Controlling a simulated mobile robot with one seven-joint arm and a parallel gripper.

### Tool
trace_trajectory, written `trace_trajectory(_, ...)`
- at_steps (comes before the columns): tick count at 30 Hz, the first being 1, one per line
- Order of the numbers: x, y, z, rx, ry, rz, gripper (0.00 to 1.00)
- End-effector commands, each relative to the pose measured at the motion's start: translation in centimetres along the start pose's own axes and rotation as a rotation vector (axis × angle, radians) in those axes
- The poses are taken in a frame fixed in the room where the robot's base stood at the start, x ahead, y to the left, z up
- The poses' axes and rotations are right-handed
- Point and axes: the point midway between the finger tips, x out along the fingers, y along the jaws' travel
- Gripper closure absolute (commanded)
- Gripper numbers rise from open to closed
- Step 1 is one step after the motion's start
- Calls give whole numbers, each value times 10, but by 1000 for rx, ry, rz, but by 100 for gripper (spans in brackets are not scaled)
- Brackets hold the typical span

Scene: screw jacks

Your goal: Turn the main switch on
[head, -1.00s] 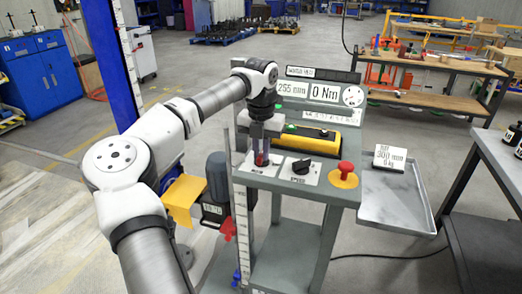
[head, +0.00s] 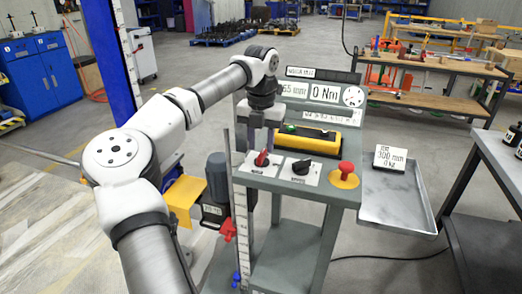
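The main switch is a red rotary knob (head: 262,158) on a white plate at the left of the grey control panel (head: 315,186). Its handle looks slanted, with the upper end toward the right. My gripper (head: 264,148) is just above and behind the knob, pointing down. Its fingers look apart with nothing between them, and the knob shows clear in front of them. The small print on the plate is too small to read.
A black speed knob (head: 301,166) and a red emergency button on yellow (head: 345,174) sit to the right on the panel. A grey tray (head: 397,205) hangs at the right.

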Motion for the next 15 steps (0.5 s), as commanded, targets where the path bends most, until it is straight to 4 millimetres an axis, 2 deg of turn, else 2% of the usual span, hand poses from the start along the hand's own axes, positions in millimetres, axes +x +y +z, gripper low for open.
trace_trajectory(9,-74,0,1,-2,-3,2,65)
trace_trajectory(15,-103,0,0,-2,-1,1,65)
